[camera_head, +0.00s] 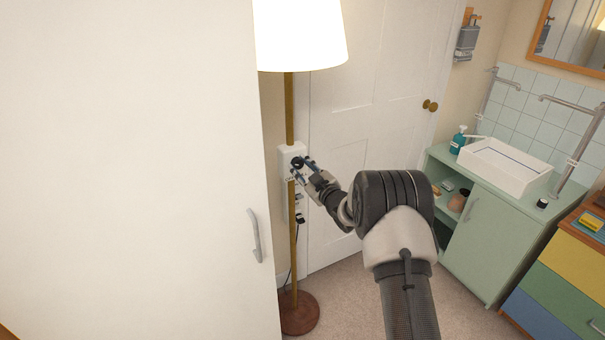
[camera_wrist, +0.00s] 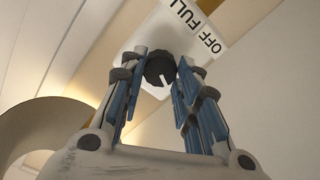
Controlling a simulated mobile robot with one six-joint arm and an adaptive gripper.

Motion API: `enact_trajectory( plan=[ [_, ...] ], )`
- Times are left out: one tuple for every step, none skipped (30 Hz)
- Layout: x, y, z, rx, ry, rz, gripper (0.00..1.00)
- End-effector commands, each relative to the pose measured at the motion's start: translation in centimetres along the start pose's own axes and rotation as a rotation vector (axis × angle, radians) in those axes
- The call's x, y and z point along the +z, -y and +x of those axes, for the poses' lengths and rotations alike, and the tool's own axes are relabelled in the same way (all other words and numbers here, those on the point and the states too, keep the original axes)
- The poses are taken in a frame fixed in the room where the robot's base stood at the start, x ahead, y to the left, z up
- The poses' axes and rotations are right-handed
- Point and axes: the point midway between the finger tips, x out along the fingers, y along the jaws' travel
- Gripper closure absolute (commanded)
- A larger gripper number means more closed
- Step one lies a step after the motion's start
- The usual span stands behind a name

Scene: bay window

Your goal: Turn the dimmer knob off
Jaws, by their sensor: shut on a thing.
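The dimmer knob (camera_wrist: 159,66) is a dark round knob with a pale pointer mark, on a white plate (camera_wrist: 160,33) in the wrist view. The words OFF and FULL are printed beside it and appear upside down. My gripper (camera_wrist: 163,73) is shut on the knob, one blue-padded finger on each side. In the head view, my gripper (camera_head: 304,166) reaches the white dimmer box (camera_head: 287,158) by the floor lamp's brass pole. The lamp shade (camera_head: 300,35) is bright. The knob is small and partly hidden by the fingers there.
A tall white cupboard door (camera_head: 130,170) with a handle fills the left, close to the lamp pole (camera_head: 293,240). A closed white door (camera_head: 365,120) stands behind my arm. A green washstand (camera_head: 485,235) with a white basin is at right. Carpet shows in between.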

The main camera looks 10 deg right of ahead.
Motion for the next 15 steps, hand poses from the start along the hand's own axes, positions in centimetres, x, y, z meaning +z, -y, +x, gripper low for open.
enact_trajectory(
  plan=[
    [-0.02,0.05,0.02,0.000,0.000,-0.043,0.94],
    [-0.04,0.04,0.02,0.000,0.001,-0.071,0.94],
    [-0.06,0.04,0.02,0.000,0.002,-0.110,0.94],
    [-0.07,0.04,0.02,0.000,0.003,-0.138,0.94],
    [-0.08,0.04,0.02,0.000,0.003,-0.166,0.94],
    [-0.09,0.04,0.02,0.000,0.005,-0.204,0.94],
    [-0.09,0.04,0.02,0.000,0.005,-0.232,0.94],
    [-0.10,0.04,0.02,0.000,0.006,-0.261,0.94],
    [-0.10,0.04,0.02,0.000,0.007,-0.299,0.94],
    [-0.10,0.04,0.02,0.000,0.008,-0.327,0.94],
    [-0.10,0.04,0.02,0.000,0.009,-0.355,0.94],
    [-0.10,0.04,0.02,0.000,0.010,-0.394,0.94],
    [-0.10,0.05,0.02,0.001,0.011,-0.422,0.94],
    [-0.10,0.05,0.02,0.001,0.011,-0.450,0.94],
    [-0.09,0.05,0.02,0.001,0.012,-0.488,0.94]
  ],
)
